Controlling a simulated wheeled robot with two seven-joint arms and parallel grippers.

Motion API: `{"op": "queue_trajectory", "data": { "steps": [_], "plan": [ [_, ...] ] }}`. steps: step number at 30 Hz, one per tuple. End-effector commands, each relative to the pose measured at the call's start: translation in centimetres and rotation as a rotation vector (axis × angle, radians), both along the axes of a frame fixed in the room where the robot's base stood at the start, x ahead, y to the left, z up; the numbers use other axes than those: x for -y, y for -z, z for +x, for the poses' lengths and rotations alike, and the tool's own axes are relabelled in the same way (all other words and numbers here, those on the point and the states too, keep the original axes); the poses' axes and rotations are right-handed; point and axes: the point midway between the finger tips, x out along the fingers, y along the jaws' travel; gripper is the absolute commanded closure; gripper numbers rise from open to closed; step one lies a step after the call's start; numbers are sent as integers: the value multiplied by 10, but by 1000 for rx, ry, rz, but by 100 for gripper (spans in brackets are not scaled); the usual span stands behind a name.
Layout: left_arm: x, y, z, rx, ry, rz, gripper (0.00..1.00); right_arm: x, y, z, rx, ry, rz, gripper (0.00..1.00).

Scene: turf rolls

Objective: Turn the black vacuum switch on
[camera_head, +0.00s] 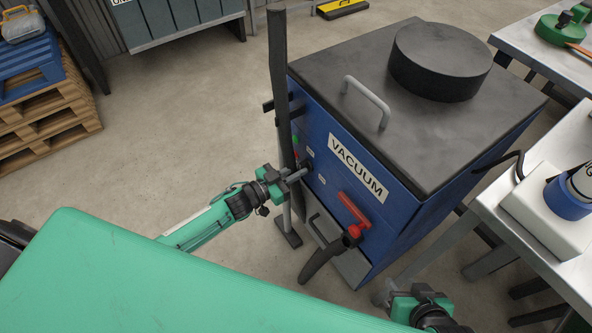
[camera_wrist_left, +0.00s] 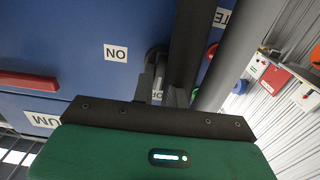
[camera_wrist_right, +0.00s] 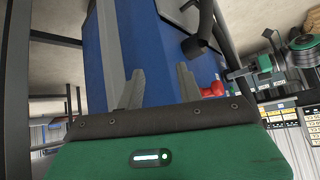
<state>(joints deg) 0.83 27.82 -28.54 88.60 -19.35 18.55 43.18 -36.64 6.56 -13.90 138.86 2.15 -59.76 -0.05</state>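The blue vacuum unit (camera_head: 310,131) has a dark grey lid and a VACUUM label. Its black switch (camera_wrist_left: 157,56) is on the front, beside an ON label (camera_wrist_left: 116,53); a second label, partly hidden, shows between my left fingers. My left gripper (camera_head: 299,174) is at the switch, its fingers (camera_wrist_left: 160,88) close together on either side of the dark handle. Whether they press on it is hidden. My right gripper (camera_wrist_right: 157,88) is open and empty, low at the right of the head view, with the unit's blue side (camera_wrist_right: 157,50) beyond it.
A dark upright post (camera_head: 279,80) stands close beside the switch and my left gripper. A red handle (camera_head: 353,210) with a black hose (camera_head: 322,262) is lower on the front. A white table (camera_head: 540,245) stands at the right. Open floor (camera_head: 190,120) lies to the left.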

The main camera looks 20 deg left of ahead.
Motion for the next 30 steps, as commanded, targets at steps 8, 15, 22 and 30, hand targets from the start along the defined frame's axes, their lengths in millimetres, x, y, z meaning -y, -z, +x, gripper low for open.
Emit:
{"op": "queue_trajectory", "data": {
  "steps": [8, 15, 22, 30],
  "plan": [
    [0, 0, 0, 16, 0, 21, 100, 1, 0, -1, -6, 1, -3, 64],
    [0, -1, -1, 89, 0, 114, 100, 8, -2, -5, -45, 8, -26, 64],
    [1, 0, -1, 211, -1, 271, 100, 18, -7, -8, -93, 22, -51, 64],
    [2, 1, -2, 370, 1, 476, 100, 23, -6, -12, -126, 27, -65, 64]
  ]
}}
